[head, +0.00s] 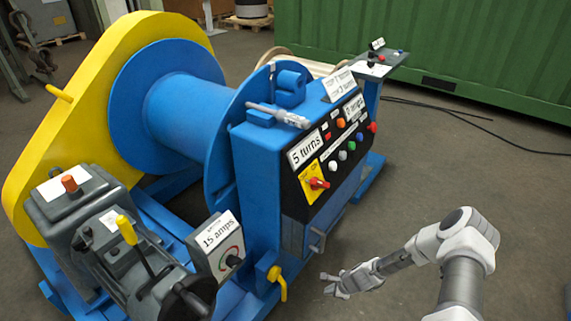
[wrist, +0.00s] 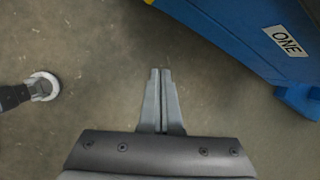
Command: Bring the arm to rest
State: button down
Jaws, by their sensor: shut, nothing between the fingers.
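My gripper (head: 333,285) is in front of the blue winch machine, low at the right of its control box (head: 262,160) in the head view. My arm reaches in from the lower right. In the wrist view, the two fingers of my gripper (wrist: 161,72) lie together, shut and empty, pointing over bare floor. The gripper appears apart from the machine and touches nothing that I can see.
The machine has a blue drum (head: 185,110), a yellow chain guard (head: 60,130), a control panel (head: 338,145), a yellow-handled lever (head: 127,230) and a yellow valve handle (head: 280,282). A green container (head: 430,60) stands behind. Floor (head: 440,165) right of the machine is clear except for black cables.

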jog(key=w+d+r+n+h, duration=0.15)
jog(key=r+n, duration=0.45)
jog(key=r, duration=1.1)
jog(key=w+r+n, duration=0.2)
jog(key=r+n, duration=0.3)
jog(key=r, duration=1.3)
jog(key=s+a+r+n+h, duration=0.1)
jog(key=s+r+n, duration=0.3)
jog(key=r, duration=0.5)
jog(key=s+a+r+n+h, duration=0.1)
jog(key=s+r, duration=0.6)
jog(key=r, duration=0.2)
jog(key=s+r+n+t, duration=0.15)
jog(key=s+r, duration=0.25)
jog(key=s, duration=0.4)
jog(key=s+r+n+t, duration=0.1)
jog(key=s+r+n, duration=0.25)
jog(key=s, duration=0.55)
notch_tip(320, 180, up, 22)
jog(key=p, duration=2.2)
jog(key=shift+w+a, duration=0.35)
jog(key=c, duration=1.5)
grip_release()
jog(key=shift+g, duration=0.25)
jog(key=shift+c, duration=0.2)
